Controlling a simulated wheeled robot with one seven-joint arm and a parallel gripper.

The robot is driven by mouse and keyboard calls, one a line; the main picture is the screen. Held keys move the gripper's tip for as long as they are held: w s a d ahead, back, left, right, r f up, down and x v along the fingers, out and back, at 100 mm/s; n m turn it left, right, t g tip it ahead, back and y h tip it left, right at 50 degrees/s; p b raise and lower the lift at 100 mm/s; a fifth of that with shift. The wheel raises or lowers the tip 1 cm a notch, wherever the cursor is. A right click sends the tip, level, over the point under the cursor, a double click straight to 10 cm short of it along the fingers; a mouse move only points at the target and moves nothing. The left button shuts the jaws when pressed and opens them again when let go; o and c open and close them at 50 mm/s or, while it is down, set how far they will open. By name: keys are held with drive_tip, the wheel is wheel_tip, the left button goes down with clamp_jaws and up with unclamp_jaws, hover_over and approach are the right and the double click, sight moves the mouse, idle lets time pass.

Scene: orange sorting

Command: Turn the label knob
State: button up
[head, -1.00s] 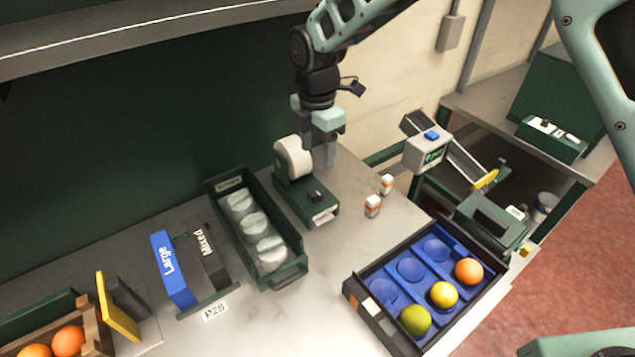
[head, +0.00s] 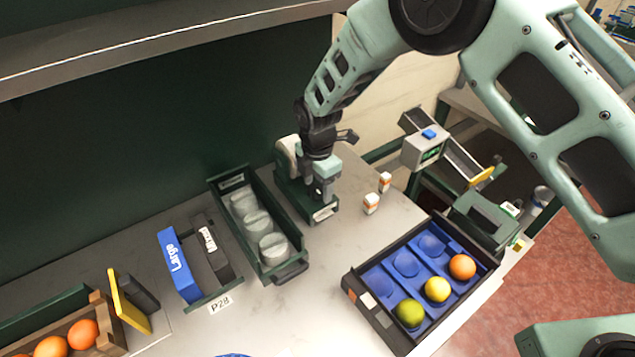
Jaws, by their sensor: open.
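The label dispenser (head: 325,214) is a small dark green unit on the bench with a white label roll (head: 287,155) at its back. Its black knob showed on top a second ago and is now hidden behind my gripper. My gripper (head: 324,192) points down right over the dispenser's top, with its fingers at the knob's place. The jaws are open. I cannot tell whether the fingers touch the knob.
A green bin (head: 294,272) with several pale round pieces stands left of the dispenser. Two small white-and-orange bottles (head: 371,204) stand close on the right. A blue-lined tray (head: 385,283) with three fruits lies front right. Bench between them is clear.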

drive_tip(key=c, duration=1)
drive_tip(key=shift+m+b, duration=0.3)
drive_tip(key=m+b, duration=0.2)
drive_tip(key=shift+f+m, duration=0.15)
drive_tip(key=shift+m, duration=0.15)
drive_tip(key=m+b, duration=0.3)
drive_tip(key=m, duration=0.2)
drive_tip(key=shift+s, duration=0.2)
drive_tip(key=m+b, duration=0.1)
drive_tip(key=m, duration=0.4)
drive_tip(key=shift+b, duration=0.3)
drive_tip(key=shift+s+a+r+m+b, duration=0.1)
drive_tip(key=shift+m+b, duration=0.15)
drive_tip(key=shift+m, duration=0.85)
drive_tip(key=shift+s+r+m+b, duration=0.1)
drive_tip(key=shift+m+b, duration=0.15)
drive_tip(key=shift+m, duration=0.85)
